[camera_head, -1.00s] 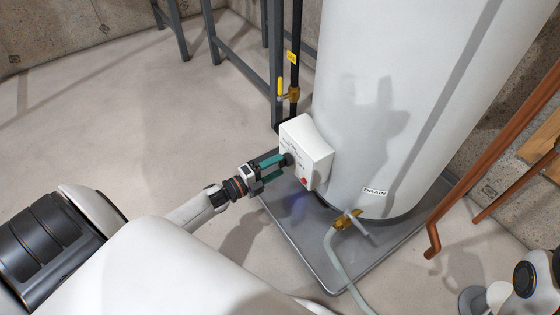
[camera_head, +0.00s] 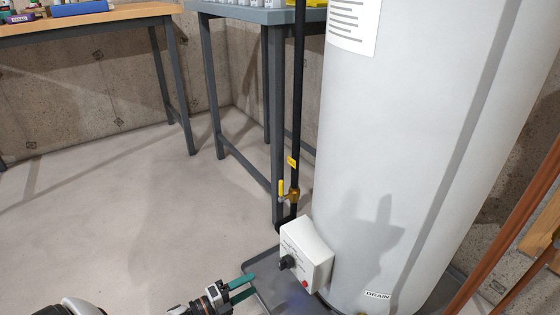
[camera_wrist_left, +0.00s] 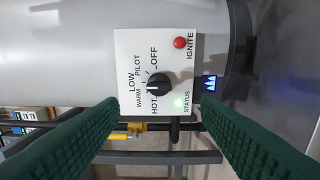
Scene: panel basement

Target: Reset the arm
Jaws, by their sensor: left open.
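My left gripper (camera_head: 251,287) shows low in the head view with its green fingers open and empty. It is apart from the white control box (camera_head: 318,262), to its left and below. The box sits low on the big white tank (camera_head: 400,130). Its black knob (camera_head: 287,262) is clear of the fingers. In the left wrist view the fingers (camera_wrist_left: 160,103) stand wide apart, with the knob (camera_wrist_left: 158,84) between and beyond them. The box face reads OFF, PILOT, LOW, WARM, HOT. A red IGNITE button (camera_wrist_left: 180,43) and a lit green status light (camera_wrist_left: 180,102) show. My right gripper is out of view.
A black pipe (camera_head: 298,100) with a yellow-handled valve (camera_head: 292,193) rises beside the tank. The tank stands on a grey tray (camera_head: 262,268). Copper pipes (camera_head: 500,235) are at right. Two benches stand behind. The floor at left is clear.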

